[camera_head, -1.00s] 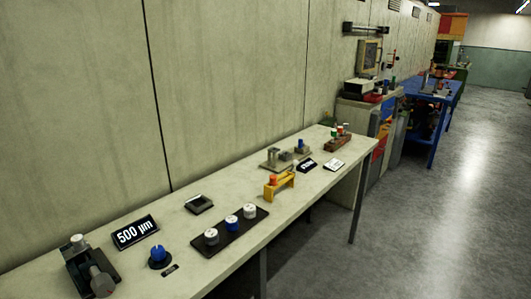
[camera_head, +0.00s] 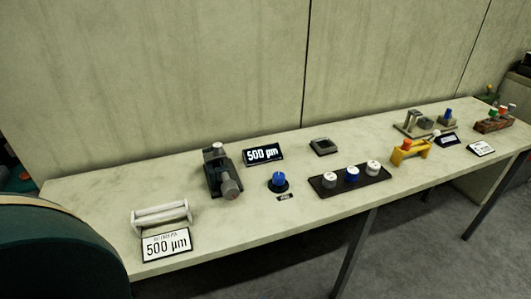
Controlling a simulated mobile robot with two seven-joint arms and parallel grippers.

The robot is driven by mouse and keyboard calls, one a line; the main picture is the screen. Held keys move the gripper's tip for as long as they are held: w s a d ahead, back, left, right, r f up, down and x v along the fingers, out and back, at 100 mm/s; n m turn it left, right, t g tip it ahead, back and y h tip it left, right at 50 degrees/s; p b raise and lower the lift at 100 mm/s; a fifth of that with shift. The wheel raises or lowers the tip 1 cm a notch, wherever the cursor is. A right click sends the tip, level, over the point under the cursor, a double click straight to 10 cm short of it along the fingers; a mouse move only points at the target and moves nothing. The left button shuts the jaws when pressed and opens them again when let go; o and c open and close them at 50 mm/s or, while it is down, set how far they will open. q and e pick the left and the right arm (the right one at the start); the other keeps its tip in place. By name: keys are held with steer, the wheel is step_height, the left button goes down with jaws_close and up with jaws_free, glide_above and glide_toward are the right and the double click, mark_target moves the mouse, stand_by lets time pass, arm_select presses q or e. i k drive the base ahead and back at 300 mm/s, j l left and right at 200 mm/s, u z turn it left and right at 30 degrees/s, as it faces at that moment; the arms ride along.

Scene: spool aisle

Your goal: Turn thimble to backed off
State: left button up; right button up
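A dark block-shaped device (camera_head: 213,168) with grey cylinders stands on the left half of the long pale bench. Its front grey cylinder (camera_head: 230,187) looks like the thimble, but I cannot read any marks on it. A black sign reading "500 µm" (camera_head: 263,154) stands just right of it. A blue knob (camera_head: 279,181) on a dark round base sits in front of that sign, with a small dark label before it. Neither of my grippers shows in the head view.
A black strip (camera_head: 325,190) carries white and blue knobs. A yellow bracket (camera_head: 410,153) stands farther right. A white roller holder (camera_head: 160,217) and a "500 µm" card (camera_head: 166,245) are at the left. A dark green rounded object (camera_head: 60,255) fills the lower left corner.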

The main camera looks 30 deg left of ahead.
mark_target(230, 190)
steer(key=u, duration=1.35)
steer(key=l, duration=0.15)
